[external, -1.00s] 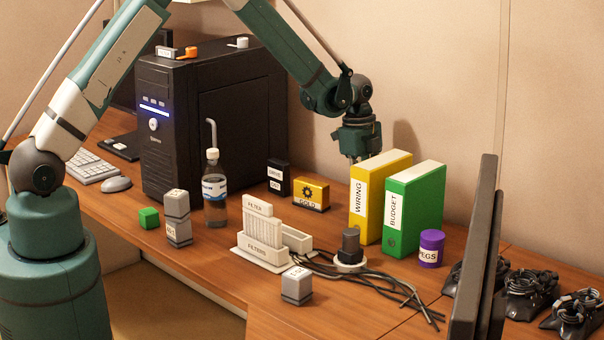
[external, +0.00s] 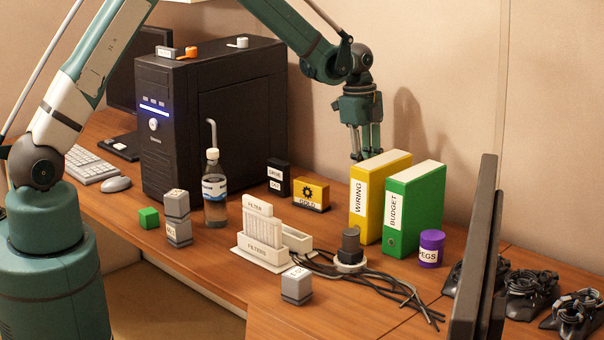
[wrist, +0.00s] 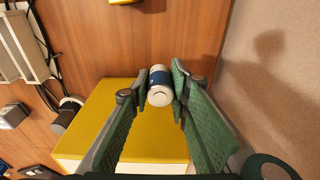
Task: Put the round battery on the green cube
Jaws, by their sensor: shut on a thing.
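The round battery (wrist: 160,86) is a small white cylinder with a blue band, held between the fingertips of my gripper (wrist: 158,88) in the wrist view. In the external view my gripper (external: 366,150) is behind and above the yellow binder, near the wall; the battery cannot be made out there. The green cube (external: 149,218) sits on the desk at the left, in front of the black computer tower and left of a stack of grey blocks. It is far to the left of my gripper and does not show in the wrist view.
The yellow binder (external: 378,200) and green binder (external: 413,210) stand upright below my gripper.

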